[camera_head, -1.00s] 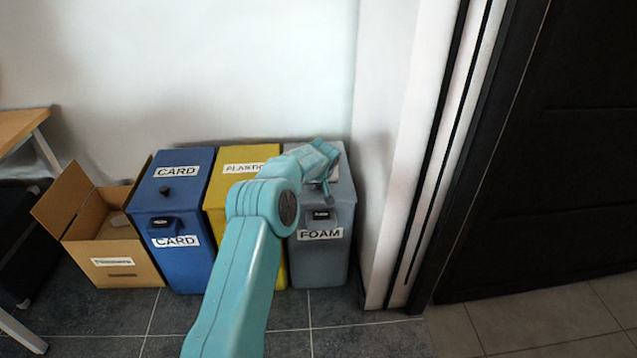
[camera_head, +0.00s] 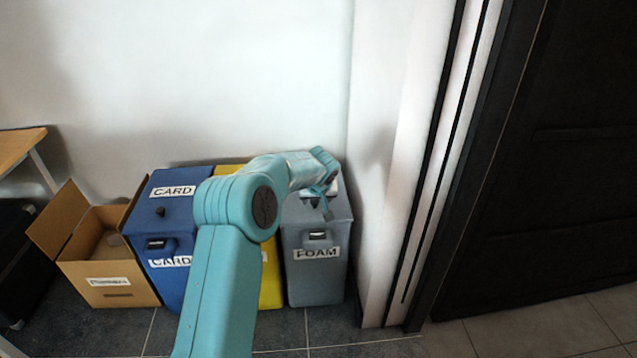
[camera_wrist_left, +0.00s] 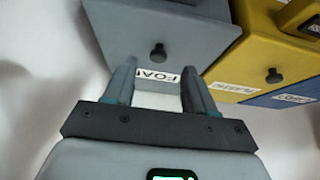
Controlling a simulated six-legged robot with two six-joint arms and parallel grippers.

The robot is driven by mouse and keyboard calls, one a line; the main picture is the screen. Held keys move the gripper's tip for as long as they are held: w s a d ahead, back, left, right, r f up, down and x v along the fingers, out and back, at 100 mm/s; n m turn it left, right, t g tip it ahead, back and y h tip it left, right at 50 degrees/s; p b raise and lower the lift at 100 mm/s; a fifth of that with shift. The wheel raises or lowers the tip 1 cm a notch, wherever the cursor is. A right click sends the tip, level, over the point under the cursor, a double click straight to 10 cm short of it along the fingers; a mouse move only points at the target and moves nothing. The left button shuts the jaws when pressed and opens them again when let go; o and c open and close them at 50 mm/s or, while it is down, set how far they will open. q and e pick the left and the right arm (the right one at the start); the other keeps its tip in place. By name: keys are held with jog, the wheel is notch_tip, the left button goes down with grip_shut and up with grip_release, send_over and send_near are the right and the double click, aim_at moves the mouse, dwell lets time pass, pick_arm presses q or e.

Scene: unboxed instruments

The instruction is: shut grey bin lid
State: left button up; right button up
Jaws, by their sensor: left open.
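The grey bin (camera_head: 316,285) stands at the right end of the row, with a FOAM label on its front. Its grey lid (camera_head: 341,207) looks flat on top of the bin, partly hidden by my left arm. In the left wrist view the lid (camera_wrist_left: 150,25) shows a dark knob and a FOAM label. My left gripper (camera_head: 326,196) is over the lid. In the left wrist view its fingers (camera_wrist_left: 158,88) are open and empty on either side of the label; I cannot tell whether they touch the lid. My right gripper is not in view.
A yellow bin (camera_head: 270,285) stands left of the grey one, then a blue CARD bin (camera_head: 170,285) and an open cardboard box (camera_head: 110,270). A wall is behind, a white door frame (camera_head: 385,200) at the right. Tiled floor (camera_head: 320,345) is in front.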

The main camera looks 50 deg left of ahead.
pick_arm(q)
jog(key=p+v, duration=0.1)
jog(key=v, duration=0.7)
jog(key=shift+r, duration=0.3)
jog(key=shift+w, duration=0.15)
